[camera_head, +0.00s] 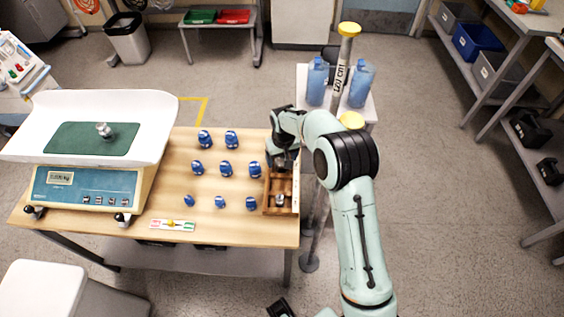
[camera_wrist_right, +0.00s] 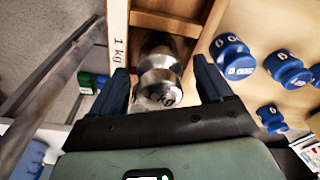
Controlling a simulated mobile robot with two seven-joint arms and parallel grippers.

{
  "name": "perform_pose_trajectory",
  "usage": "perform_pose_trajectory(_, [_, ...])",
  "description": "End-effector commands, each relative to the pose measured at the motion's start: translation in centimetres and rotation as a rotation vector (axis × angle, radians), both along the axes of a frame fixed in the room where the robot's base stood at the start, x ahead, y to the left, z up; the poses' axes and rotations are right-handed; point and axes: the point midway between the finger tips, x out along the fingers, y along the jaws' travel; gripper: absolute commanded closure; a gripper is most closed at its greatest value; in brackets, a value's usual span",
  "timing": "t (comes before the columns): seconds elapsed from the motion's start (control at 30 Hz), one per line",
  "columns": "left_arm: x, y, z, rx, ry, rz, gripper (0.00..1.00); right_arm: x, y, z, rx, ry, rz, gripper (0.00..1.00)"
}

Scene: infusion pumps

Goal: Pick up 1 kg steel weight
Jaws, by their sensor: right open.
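The steel weight (camera_wrist_right: 160,75) stands in a wooden compartment box labelled "1 kg" on its rim. It also shows in the head view (camera_head: 280,199), in the box's near part. My right gripper (camera_wrist_right: 165,88) is open, with one finger on either side of the weight in the wrist view; contact cannot be told. In the head view my right gripper (camera_head: 283,160) is over the box's far part, partly hidden by its arm. A dark part at the bottom edge may be my left gripper (camera_head: 280,308); its jaws cannot be made out.
Several blue weights (camera_head: 226,168) stand left of the wooden box (camera_head: 268,205). A scale (camera_head: 90,187) with another small steel weight (camera_head: 104,130) on its green mat is at the left. Blue bottles (camera_head: 360,88) and a yellow-topped post (camera_head: 342,70) stand behind my right arm.

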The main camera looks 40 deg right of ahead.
Motion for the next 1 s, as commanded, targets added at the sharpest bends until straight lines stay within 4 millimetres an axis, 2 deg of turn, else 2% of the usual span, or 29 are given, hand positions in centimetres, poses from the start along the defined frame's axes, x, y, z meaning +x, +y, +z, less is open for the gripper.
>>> perform_pose_trajectory(0.03, [0.0, 0.0, 0.0, 0.000, 0.000, 0.000, 1.00, 0.0, 0.0, 0.0, 0.000, 0.000, 0.000, 0.21])
perform_pose_trajectory(0.2, [0.0, 0.0, 0.0, 0.000, 0.000, 0.000, 1.00, 0.0, 0.0, 0.1, 0.000, 0.000, 0.000, 0.76])
perform_pose_trajectory(0.27, [0.0, 0.0, 0.0, 0.000, 0.000, 0.000, 1.00, 0.0, 0.0, 0.1, 0.000, 0.000, 0.000, 0.96])
perform_pose_trajectory(0.3, [0.0, 0.0, 0.0, 0.000, 0.000, 0.000, 1.00, 0.0, 0.0, 0.1, 0.000, 0.000, 0.000, 1.00])
perform_pose_trajectory(0.77, [0.0, 0.0, 0.1, 0.000, 0.000, 0.000, 1.00, 0.2, 0.0, 1.0, -0.001, -0.008, -0.001, 1.00])
perform_pose_trajectory(0.87, [0.0, 0.0, 0.2, 0.000, -0.001, 0.000, 1.00, 0.2, 0.0, 1.8, -0.002, -0.009, -0.001, 1.00])
perform_pose_trajectory(1.0, [0.1, 0.0, 0.3, 0.000, -0.001, 0.000, 1.00, 0.2, -0.1, 3.9, -0.001, -0.011, -0.002, 1.00])
